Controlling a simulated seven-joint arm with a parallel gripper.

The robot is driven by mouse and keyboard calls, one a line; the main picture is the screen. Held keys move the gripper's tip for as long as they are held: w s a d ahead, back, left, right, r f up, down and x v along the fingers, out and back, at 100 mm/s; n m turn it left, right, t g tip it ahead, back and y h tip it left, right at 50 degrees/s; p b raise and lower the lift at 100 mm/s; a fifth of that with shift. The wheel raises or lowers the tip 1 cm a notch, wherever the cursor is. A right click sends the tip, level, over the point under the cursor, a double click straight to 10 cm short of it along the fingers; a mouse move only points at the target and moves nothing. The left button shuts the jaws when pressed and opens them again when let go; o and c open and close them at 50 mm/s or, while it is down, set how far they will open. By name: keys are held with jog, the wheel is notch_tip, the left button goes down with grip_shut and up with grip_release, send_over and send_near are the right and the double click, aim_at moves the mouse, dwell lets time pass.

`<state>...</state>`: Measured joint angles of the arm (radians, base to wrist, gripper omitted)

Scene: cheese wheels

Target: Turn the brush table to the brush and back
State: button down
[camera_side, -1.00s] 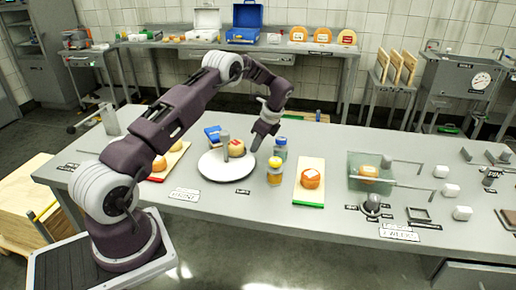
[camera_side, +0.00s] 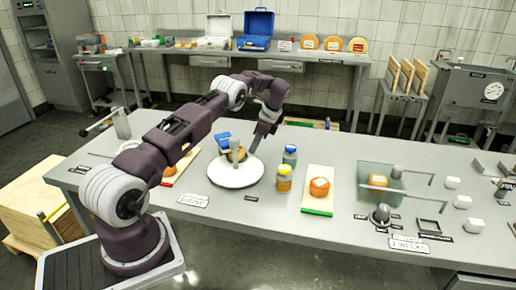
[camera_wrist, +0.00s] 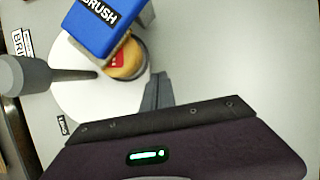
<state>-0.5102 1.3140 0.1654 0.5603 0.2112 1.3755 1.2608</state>
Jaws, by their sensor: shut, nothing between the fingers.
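The brush table is a round white plate (camera_side: 235,178) on the grey bench; it also shows in the wrist view (camera_wrist: 85,105). A cheese wheel (camera_wrist: 125,62) with a red label sits toward its far side, partly hidden under a blue block marked BRUSH (camera_wrist: 98,22). In the side view the blue brush (camera_side: 222,138) stands behind the plate, and a grey post (camera_side: 237,146) rises in front of the cheese. My gripper (camera_side: 252,152) is shut and empty, low over the plate's right side. Its fingers (camera_wrist: 158,82) appear beside the cheese; I cannot tell whether they touch.
Two jars, one blue-capped (camera_side: 290,154) and one yellow-capped (camera_side: 284,178), stand close right of the plate. A board with an orange cheese (camera_side: 319,187) lies beyond them. Another board with cheese (camera_side: 170,176) lies left. A glass-covered cheese (camera_side: 378,181) is farther right.

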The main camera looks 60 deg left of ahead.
jog(key=shift+s+a, duration=0.55)
jog(key=shift+a, duration=0.2)
jog(key=shift+s+a, duration=0.55)
jog(key=shift+a, duration=0.2)
jog(key=shift+s+a+n, duration=0.4)
jog(key=shift+s+n, duration=0.05)
jog(key=shift+n, duration=0.15)
jog(key=shift+s, duration=0.1)
